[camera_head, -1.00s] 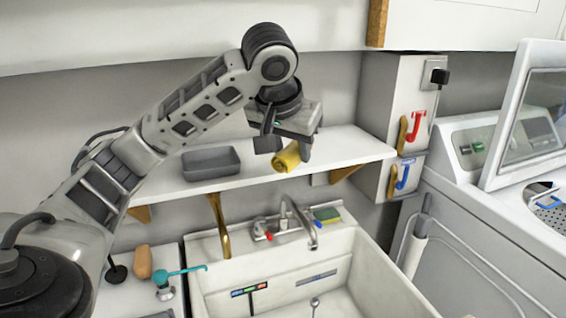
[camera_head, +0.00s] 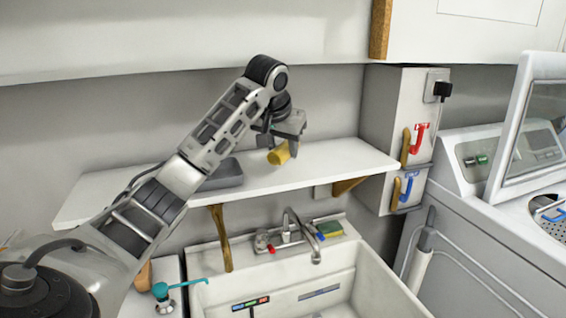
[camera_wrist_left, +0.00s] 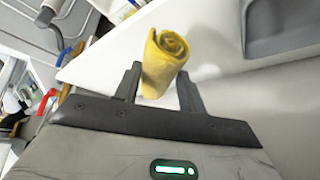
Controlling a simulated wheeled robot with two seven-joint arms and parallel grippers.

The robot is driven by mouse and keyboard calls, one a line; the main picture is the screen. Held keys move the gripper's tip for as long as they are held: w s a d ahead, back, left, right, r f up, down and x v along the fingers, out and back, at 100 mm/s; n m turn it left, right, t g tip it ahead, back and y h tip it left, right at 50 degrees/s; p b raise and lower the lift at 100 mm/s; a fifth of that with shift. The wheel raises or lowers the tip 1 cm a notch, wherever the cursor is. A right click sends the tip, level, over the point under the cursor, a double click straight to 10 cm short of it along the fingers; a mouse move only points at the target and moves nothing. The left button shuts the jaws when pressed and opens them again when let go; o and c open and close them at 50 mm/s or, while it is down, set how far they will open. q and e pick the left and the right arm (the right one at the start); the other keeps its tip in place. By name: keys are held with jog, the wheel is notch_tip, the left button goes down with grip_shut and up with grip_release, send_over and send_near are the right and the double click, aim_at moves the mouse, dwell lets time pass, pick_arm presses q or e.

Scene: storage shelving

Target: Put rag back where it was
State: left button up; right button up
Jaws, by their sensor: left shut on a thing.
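The rag is a rolled yellow cloth (camera_head: 279,154) at my left gripper (camera_head: 279,147) in the head view. In the left wrist view the rolled rag (camera_wrist_left: 163,62) stands between the two dark fingers of the left gripper (camera_wrist_left: 160,85), which is shut on it. The gripper and rag are over the white shelf (camera_head: 330,160), near its back. I cannot tell whether the rag touches the shelf. My right gripper is not in view.
A grey tray (camera_head: 224,174) is on the shelf to the left, partly behind my left arm. A wall box with red and blue handles (camera_head: 397,160) is at the right. The shelf's right part is clear.

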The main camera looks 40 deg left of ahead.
aim_at(283, 176)
pick_arm(q)
jog(key=shift+w+a+f, duration=0.25)
jog(key=shift+w+f, duration=0.15)
jog(key=shift+f, duration=0.15)
jog(key=shift+w+a+f+p, duration=0.1)
jog(key=shift+w+f+p, duration=0.1)
jog(key=shift+f, duration=0.75)
jog(key=shift+w+a+f+p, duration=0.1)
jog(key=shift+f+p, duration=0.1)
jog(key=shift+f, duration=0.75)
jog(key=shift+f, duration=0.15)
jog(key=o, duration=0.9)
jog(key=v, duration=1.1)
jog(key=shift+r+b, duration=0.3)
jog(key=shift+b, duration=0.05)
jog(key=shift+s+d+r, duration=0.1)
jog(key=shift+s+r, duration=0.15)
jog(key=shift+r, duration=0.1)
jog(key=shift+f, duration=0.1)
